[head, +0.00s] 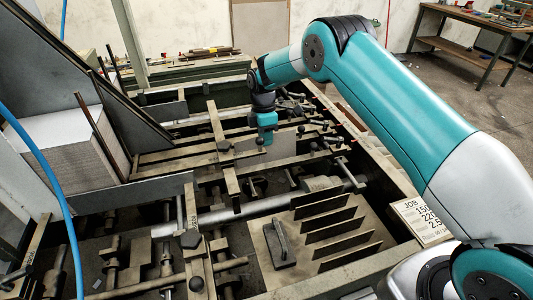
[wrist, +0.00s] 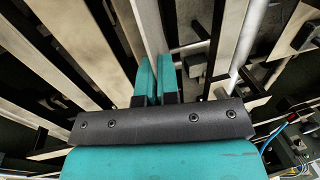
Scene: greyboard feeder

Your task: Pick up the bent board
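A pale grey board (head: 238,153) stands on edge among the bars of the machine, below and beside my gripper in the head view. I take it for the bent board, though its bend is not clear. My gripper (head: 266,143) points down, its tips overlapping the board's upper right part. In the wrist view, the two teal fingers of my gripper (wrist: 157,62) are close together with a narrow gap. A pale grey strip, likely the board (wrist: 148,24), runs up to this gap. Whether the fingers press on it cannot be told.
Beige bars (head: 219,142), clamps and rods surround the board closely. A stack of grey board (head: 75,165) stands at left beside a slanted plate (head: 70,75). Upright fins (head: 335,230) and a job sign (head: 425,220) are at front right. A blue cable hangs at left.

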